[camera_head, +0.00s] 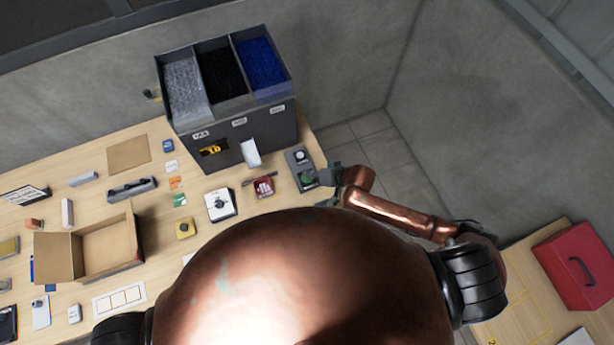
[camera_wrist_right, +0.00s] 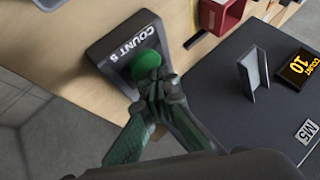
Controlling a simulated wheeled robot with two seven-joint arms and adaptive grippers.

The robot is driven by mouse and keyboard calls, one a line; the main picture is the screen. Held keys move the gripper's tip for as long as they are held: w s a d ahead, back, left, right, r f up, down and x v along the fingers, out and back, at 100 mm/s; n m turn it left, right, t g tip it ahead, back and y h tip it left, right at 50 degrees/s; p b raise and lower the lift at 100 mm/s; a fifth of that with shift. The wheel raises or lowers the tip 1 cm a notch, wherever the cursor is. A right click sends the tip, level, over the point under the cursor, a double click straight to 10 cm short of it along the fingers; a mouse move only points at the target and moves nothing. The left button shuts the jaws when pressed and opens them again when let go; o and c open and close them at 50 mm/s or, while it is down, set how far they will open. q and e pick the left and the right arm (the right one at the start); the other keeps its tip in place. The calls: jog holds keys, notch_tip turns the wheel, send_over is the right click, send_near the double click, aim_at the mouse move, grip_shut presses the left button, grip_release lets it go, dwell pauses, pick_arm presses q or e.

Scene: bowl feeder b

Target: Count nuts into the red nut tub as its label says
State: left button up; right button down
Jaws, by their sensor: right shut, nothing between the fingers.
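The red nut tub (camera_head: 264,187) stands on the wooden table in front of the feeder; its label is too small to read. Part of the tub also shows at the top of the right wrist view (camera_wrist_right: 222,14). The dark feeder (camera_head: 238,128) has a pale chute (camera_head: 250,152) and a yellow display that reads COUNT 10 in the wrist view (camera_wrist_right: 298,68). Right of it is a grey control box (camera_head: 291,160) with a green button (camera_wrist_right: 146,65). My right gripper (camera_wrist_right: 156,90) is shut and empty, its fingertips at the button; I cannot tell whether they touch. My left gripper is out of view.
The feeder's top bins hold silver, black and blue pieces. A red case (camera_head: 577,268) is on another table at right.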

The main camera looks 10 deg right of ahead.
jog(key=shift+f, duration=0.5)
dwell(0.6)
jog(key=shift+r, duration=0.1)
jog(key=shift+r+p, duration=0.8)
jog(key=shift+p, duration=0.3)
notch_tip(320, 180, up, 5)
jog(key=p, duration=0.5)
jog(key=shift+p, duration=0.35)
jog(key=shift+s, duration=0.1)
dwell(1.2)
